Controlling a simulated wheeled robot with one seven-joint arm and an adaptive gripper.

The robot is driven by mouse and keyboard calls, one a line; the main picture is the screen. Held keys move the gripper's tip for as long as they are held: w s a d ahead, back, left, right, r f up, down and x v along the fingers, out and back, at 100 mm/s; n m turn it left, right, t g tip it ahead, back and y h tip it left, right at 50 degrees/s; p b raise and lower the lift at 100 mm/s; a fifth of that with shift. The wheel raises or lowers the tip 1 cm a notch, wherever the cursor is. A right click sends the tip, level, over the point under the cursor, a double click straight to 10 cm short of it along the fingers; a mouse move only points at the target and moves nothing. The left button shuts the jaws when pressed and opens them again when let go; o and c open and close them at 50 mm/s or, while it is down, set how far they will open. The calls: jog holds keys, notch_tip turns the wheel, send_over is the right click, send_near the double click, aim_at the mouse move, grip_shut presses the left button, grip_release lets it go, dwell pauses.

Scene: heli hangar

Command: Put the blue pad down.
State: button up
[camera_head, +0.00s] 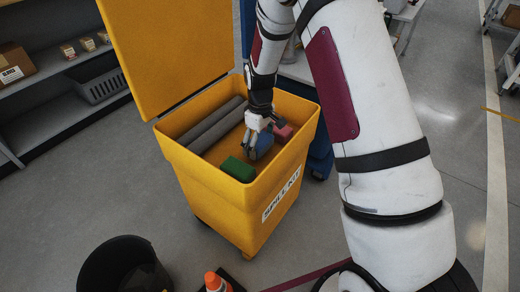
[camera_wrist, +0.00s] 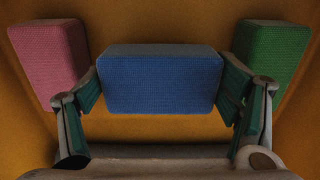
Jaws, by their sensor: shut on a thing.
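The blue pad (camera_wrist: 160,80) is a textured block held between the two fingertips of my gripper (camera_wrist: 160,88) in the wrist view. In the head view my gripper (camera_head: 258,137) reaches down into the open yellow spill kit bin (camera_head: 240,213), with the blue pad (camera_head: 262,147) in its jaws. A pink pad (camera_wrist: 48,58) is on the left of the wrist view and a green pad (camera_wrist: 272,62) on the right. Whether the blue pad touches the bin's floor is hard to tell.
In the head view, the green pad (camera_head: 238,169) lies at the bin's near side and the pink pad (camera_head: 284,133) at its right side. Grey rolls (camera_head: 211,124) lie along the left. The raised lid (camera_head: 172,45) stands behind. A black bucket (camera_head: 120,265) and orange cone (camera_head: 214,282) stand in front.

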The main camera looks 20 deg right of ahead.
jog(key=shift+f, duration=0.95)
jog(key=shift+f+b, duration=0.2)
jog(key=shift+b, duration=0.1)
jog(key=o, duration=1)
jog(key=shift+c, duration=0.2)
jog(key=shift+r, duration=0.1)
